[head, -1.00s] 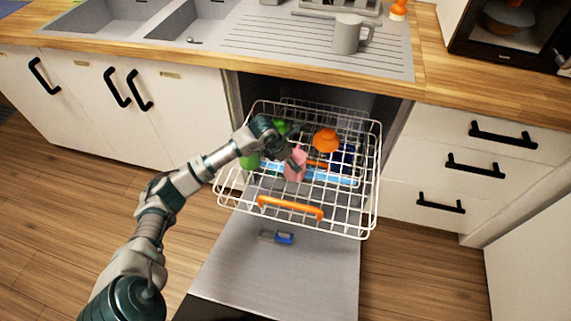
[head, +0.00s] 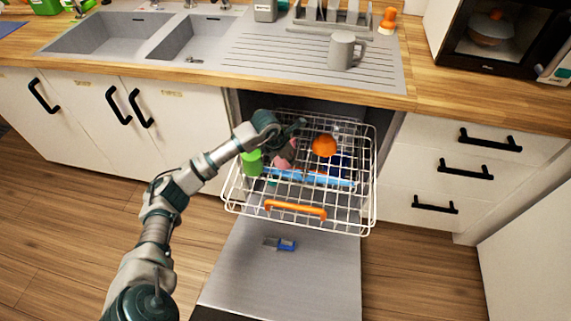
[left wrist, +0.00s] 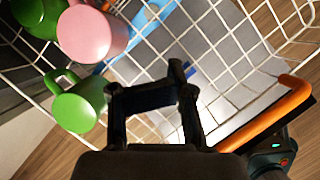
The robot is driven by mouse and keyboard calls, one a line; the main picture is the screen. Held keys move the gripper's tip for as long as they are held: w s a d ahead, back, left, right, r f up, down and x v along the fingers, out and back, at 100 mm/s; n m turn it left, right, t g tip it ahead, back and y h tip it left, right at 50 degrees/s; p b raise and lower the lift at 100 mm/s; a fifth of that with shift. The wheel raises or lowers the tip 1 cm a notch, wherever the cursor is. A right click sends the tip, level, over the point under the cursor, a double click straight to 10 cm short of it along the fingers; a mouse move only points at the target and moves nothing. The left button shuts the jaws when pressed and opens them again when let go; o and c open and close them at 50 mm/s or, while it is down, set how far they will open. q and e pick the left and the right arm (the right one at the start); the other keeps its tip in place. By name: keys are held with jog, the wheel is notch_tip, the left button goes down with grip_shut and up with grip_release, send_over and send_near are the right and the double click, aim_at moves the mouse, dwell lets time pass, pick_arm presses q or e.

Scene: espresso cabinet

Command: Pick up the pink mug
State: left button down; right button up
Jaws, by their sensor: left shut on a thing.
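The pink mug (head: 282,157) is at the back left of the dishwasher's white wire rack (head: 297,228), partly hidden behind my left gripper (head: 292,136). In the left wrist view, the pink mug (left wrist: 92,33) shows a round pale face at the upper left. The dark fingers of my left gripper (left wrist: 150,88) are lower, near the middle. My right gripper is not in view.
A green mug (head: 252,162) stands left of the pink one, and an orange mug (head: 323,146) right of it. A blue item (head: 305,177) lies across the rack. The open dishwasher door (head: 280,275) is below, with the counter (head: 415,90) behind.

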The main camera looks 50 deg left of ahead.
pick_arm(q)
jog(key=shift+d+r, duration=0.1)
jog(key=shift+d, duration=0.1)
jog(key=shift+c, duration=1.9)
grip_release()
jog(key=shift+a, duration=0.3)
jog(key=shift+d, duration=0.1)
